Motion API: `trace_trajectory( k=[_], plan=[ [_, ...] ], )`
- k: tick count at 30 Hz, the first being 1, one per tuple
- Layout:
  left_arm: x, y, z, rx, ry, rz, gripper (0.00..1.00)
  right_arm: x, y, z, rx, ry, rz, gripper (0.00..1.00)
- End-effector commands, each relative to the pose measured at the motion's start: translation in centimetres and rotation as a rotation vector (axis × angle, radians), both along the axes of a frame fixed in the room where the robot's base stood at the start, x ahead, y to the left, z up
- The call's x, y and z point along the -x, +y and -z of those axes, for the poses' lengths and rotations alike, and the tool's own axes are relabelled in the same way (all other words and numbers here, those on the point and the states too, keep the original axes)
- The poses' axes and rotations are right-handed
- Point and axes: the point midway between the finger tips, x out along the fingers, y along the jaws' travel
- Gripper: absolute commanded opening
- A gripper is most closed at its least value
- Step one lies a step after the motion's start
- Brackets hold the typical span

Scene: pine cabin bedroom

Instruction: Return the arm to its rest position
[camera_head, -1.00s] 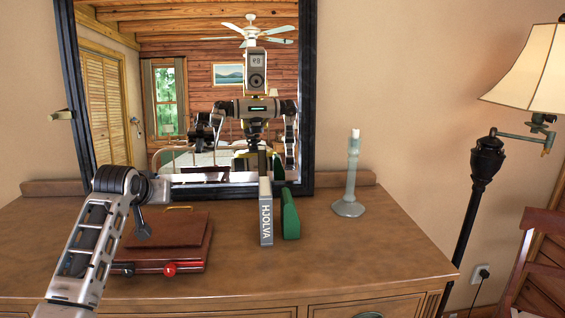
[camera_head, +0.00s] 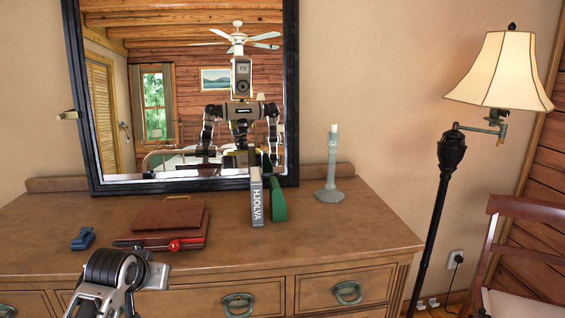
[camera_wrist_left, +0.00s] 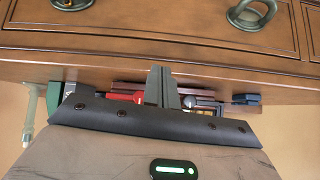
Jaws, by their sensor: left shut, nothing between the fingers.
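My left arm (camera_head: 112,283) shows in the head view at the lower left, in front of the dresser.
A lamp (camera_head: 452,155) and chair (camera_head: 530,225) are right.

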Motion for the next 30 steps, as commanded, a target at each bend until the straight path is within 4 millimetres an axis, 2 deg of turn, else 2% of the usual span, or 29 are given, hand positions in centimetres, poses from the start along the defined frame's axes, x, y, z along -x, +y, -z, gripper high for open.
trace_trajectory(
  k=[1,2,5,6,9,12,15,21,26,27,30],
  plan=[
    [2.2,-0.8,2.0,-0.004,0.037,0.017,0.00,0.1,0.0,0.1,0.001,0.003,0.000,0.51],
    [3.5,-1.3,3.0,-0.007,0.056,0.027,0.00,0.2,0.0,0.1,0.000,0.004,0.000,0.51],
    [9.2,-3.0,6.4,-0.016,0.135,0.065,0.00,0.2,0.0,0.2,0.000,0.005,0.000,0.51],
    [11.9,-3.7,7.6,-0.017,0.172,0.081,0.00,0.2,0.0,0.2,0.001,0.006,0.000,0.51],
    [17.7,-5.0,9.4,-0.015,0.243,0.111,0.00,0.3,-0.1,0.3,0.001,0.009,0.000,0.51],
    [22.0,-5.8,10.1,-0.012,0.298,0.131,0.00,0.4,-0.1,0.4,0.002,0.012,0.000,0.51],
    [25.6,-6.5,10.4,-0.005,0.342,0.145,0.00,0.5,-0.1,0.5,0.003,0.015,0.000,0.51],
    [31.3,-7.3,10.0,0.008,0.414,0.163,0.00,0.5,-0.1,0.5,0.003,0.016,0.000,0.51],
    [35.2,-7.7,9.3,0.020,0.466,0.173,0.00,0.5,-0.1,0.5,0.003,0.016,0.000,0.51],
    [34.3,-7.9,10.0,0.020,0.436,0.178,0.00,0.5,-0.1,0.6,0.003,0.016,0.000,0.51],
    [33.1,-8.3,11.2,0.028,0.379,0.189,0.00,0.5,-0.1,0.6,0.002,0.016,-0.001,0.51]
  ],
)
